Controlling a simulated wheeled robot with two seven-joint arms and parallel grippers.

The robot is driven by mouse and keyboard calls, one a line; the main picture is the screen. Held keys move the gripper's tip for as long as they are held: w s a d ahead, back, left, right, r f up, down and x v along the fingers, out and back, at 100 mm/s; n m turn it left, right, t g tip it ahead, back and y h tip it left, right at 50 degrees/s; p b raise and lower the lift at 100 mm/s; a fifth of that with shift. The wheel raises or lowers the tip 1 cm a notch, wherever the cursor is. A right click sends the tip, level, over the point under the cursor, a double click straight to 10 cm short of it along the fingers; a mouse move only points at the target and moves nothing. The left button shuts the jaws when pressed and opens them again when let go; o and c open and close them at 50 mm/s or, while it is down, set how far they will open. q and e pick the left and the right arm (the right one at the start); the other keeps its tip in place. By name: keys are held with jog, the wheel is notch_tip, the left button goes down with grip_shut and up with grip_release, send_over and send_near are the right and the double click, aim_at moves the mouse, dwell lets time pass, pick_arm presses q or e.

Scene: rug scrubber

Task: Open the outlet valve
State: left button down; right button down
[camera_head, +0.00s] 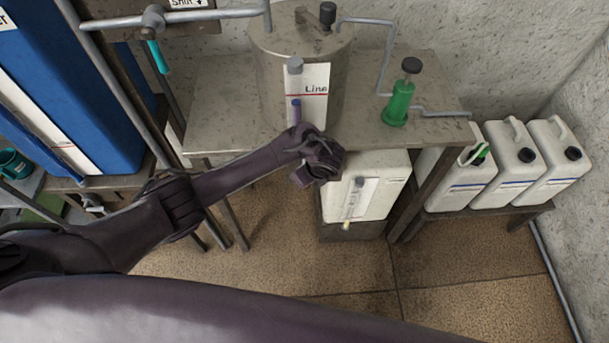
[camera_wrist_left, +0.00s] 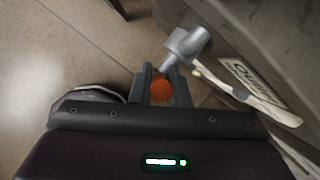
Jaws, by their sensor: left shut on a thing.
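In the left wrist view, the outlet valve shows as a grey metal fitting (camera_wrist_left: 188,44) with a stem running down between my fingers. A round orange knob (camera_wrist_left: 160,90) sits between the finger pads. My left gripper (camera_wrist_left: 163,72) is shut on this valve handle. A lettered label (camera_wrist_left: 245,78) is beside the fitting, partly covered by a pale tube. In the head view, my left wrist is in front of the steel tank (camera_head: 262,62), near the table's front edge, and hides the valve. My right gripper is not in view.
The steel table (camera_head: 215,130) carries the tank and a green hand pump (camera_head: 397,103). A white container (camera_head: 385,180) stands under it. White jugs (camera_head: 512,165) line a low shelf at right. A blue cabinet (camera_head: 80,70) stands at left. The floor (camera_head: 275,245) in front is clear.

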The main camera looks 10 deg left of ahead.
pick_arm(q)
jog(key=shift+s+f, duration=0.2)
jog(key=c, duration=1.7)
grip_release()
jog(key=o, duration=0.3)
jog(key=shift+w+d, duration=0.1)
jog(key=shift+w, duration=0.05)
jog(key=shift+r, duration=0.1)
jog(key=shift+p+v, duration=1)
jog(key=shift+v, duration=2.85)
